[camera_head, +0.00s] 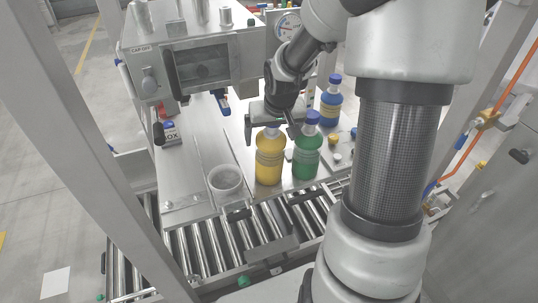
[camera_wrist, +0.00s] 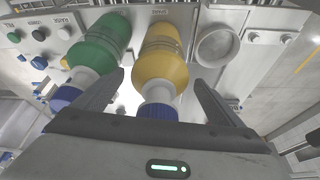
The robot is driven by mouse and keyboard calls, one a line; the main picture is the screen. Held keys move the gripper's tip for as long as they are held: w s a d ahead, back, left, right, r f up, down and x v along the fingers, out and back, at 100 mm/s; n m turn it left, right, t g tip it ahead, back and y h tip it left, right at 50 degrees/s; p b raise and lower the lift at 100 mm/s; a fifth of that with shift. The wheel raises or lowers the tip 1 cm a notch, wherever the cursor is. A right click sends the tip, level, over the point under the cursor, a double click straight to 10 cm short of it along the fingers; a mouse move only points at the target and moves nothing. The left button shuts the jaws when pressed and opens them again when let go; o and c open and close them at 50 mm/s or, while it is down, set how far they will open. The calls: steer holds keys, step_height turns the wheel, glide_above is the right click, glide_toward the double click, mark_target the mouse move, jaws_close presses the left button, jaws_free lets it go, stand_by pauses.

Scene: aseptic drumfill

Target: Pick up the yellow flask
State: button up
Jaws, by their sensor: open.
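The yellow flask (camera_head: 269,158) stands upright on the metal work surface in the head view, left of the green flask (camera_head: 307,152). Its cap is partly hidden behind my gripper (camera_head: 272,122) there. In the wrist view the yellow flask (camera_wrist: 161,62) points its blue cap (camera_wrist: 157,111) toward my gripper (camera_wrist: 160,100). My gripper is open, with one finger on each side of the yellow flask's neck and cap. The left finger lies between the yellow flask and the green flask (camera_wrist: 100,48). I cannot tell whether a finger touches either one.
A blue flask (camera_head: 330,103) stands behind the green one. A roller conveyor (camera_head: 235,240) runs along the front, and a machine box (camera_head: 195,65) stands at the back left.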

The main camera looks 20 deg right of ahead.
steer(key=shift+x, duration=0.85)
steer(key=shift+c, duration=0.5)
steer(key=c, duration=1.4)
